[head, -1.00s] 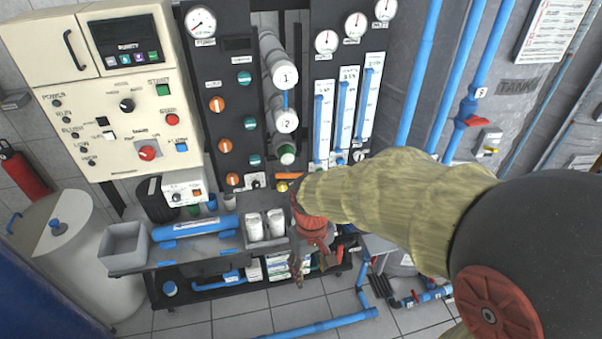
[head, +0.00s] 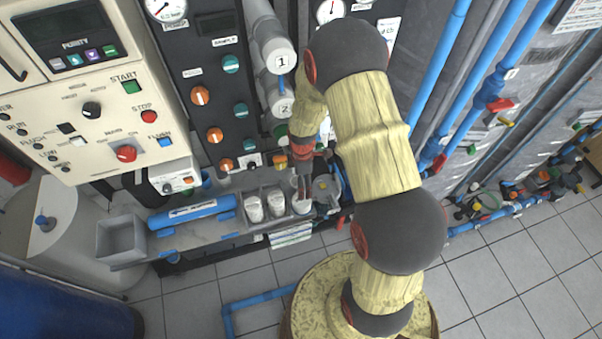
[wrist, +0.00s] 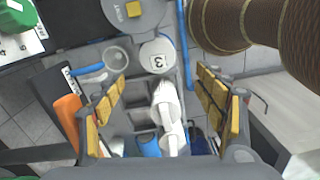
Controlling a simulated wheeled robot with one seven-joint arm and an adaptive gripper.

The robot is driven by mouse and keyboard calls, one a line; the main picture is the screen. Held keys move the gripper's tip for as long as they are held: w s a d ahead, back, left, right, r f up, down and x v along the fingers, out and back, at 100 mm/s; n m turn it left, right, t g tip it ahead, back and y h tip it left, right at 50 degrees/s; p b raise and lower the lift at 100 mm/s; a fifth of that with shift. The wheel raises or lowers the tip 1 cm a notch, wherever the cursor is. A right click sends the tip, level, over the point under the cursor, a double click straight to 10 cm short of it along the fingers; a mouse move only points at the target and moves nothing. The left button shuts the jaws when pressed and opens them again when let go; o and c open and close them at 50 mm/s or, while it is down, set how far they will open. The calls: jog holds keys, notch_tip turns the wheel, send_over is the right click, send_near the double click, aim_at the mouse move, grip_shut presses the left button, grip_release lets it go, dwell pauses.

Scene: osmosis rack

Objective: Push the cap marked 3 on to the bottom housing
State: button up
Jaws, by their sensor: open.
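In the head view my gripper (head: 303,182) is small and low over the bench, partly hidden by my arm.
A blue cylinder (head: 190,213) and a grey bin (head: 120,240) are on the bench's left.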

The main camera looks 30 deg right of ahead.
aim_at(302, 202)
jog(key=shift+w+n, duration=0.15)
jog(key=shift+n, duration=0.85)
jog(key=shift+f+b, duration=4.5)
jog(key=shift+f, duration=2.25)
jog(key=c, duration=1)
jog(key=shift+c, duration=0.3)
jog(key=shift+r, duration=0.1)
